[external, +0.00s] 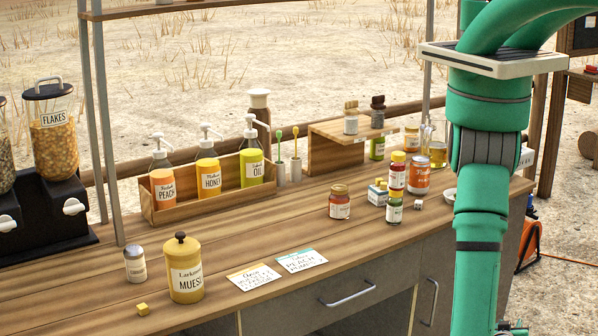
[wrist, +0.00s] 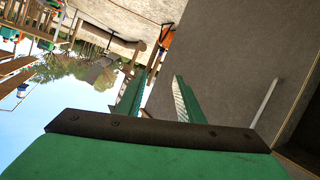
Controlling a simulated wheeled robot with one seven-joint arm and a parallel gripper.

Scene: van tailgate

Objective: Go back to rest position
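My gripper (wrist: 160,88) shows in the wrist view with its two green fingers apart and nothing between them. A grey cabinet panel (wrist: 245,55) with a pale handle is beside the fingers on the right. In the external view my green arm hangs down at the right, in front of the wooden counter (external: 205,248). The gripper end there is at or below the lower picture edge, so its fingers cannot be made out.
A wooden shelf riser (external: 338,135) stands behind. Drawer handles (external: 348,294) jut from the front.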

